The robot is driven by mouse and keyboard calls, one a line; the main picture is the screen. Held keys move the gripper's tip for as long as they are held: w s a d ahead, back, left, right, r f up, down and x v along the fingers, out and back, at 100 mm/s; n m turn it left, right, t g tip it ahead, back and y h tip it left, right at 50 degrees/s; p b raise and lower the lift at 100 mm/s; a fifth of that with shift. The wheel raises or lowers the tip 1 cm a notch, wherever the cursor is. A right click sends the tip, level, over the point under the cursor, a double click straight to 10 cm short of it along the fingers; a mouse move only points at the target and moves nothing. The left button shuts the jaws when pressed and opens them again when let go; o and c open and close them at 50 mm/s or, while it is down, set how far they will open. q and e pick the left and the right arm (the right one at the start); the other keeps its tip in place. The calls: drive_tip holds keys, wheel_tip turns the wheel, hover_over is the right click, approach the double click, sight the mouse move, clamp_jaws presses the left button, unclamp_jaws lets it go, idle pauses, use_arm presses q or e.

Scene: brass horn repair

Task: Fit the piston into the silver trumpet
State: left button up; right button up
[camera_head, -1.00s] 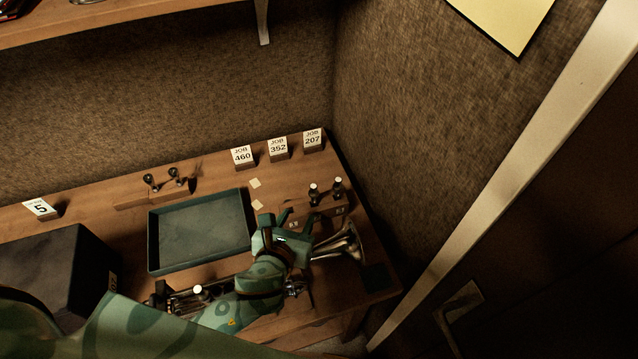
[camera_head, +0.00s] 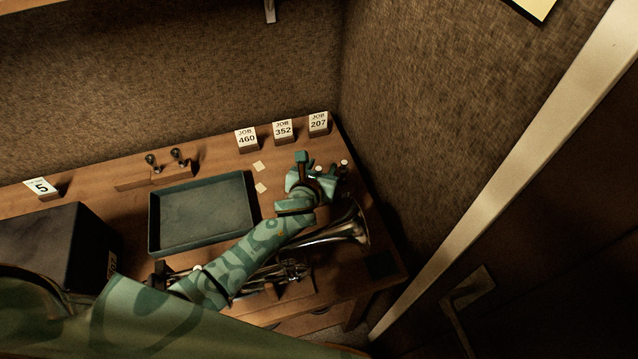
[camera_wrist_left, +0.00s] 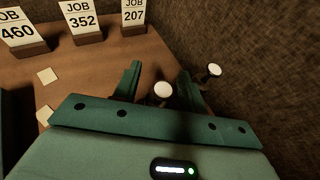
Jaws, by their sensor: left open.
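The silver trumpet (camera_head: 345,232) lies on the bench, its bell at the right and its valve section (camera_head: 290,268) partly behind my left arm. Two white-capped pistons stand upright near the right end of the bench. One piston cap (camera_head: 319,168) shows at my left gripper (camera_head: 316,172); the other piston (camera_head: 344,163) is just to its right. In the left wrist view the gripper is open, with the nearer piston (camera_wrist_left: 163,90) between its fingers and the farther piston (camera_wrist_left: 214,69) outside the right finger. The piston bodies are mostly hidden.
An empty green tray (camera_head: 203,213) lies left of my arm. A dark box (camera_head: 50,245) stands at the left. Job cards (camera_head: 283,130) line the back edge. A small stand (camera_head: 168,172) sits behind the tray. A wall rises close on the right.

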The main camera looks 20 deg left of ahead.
use_arm(q)
clamp_jaws()
drive_tip(key=shift+s, duration=0.1)
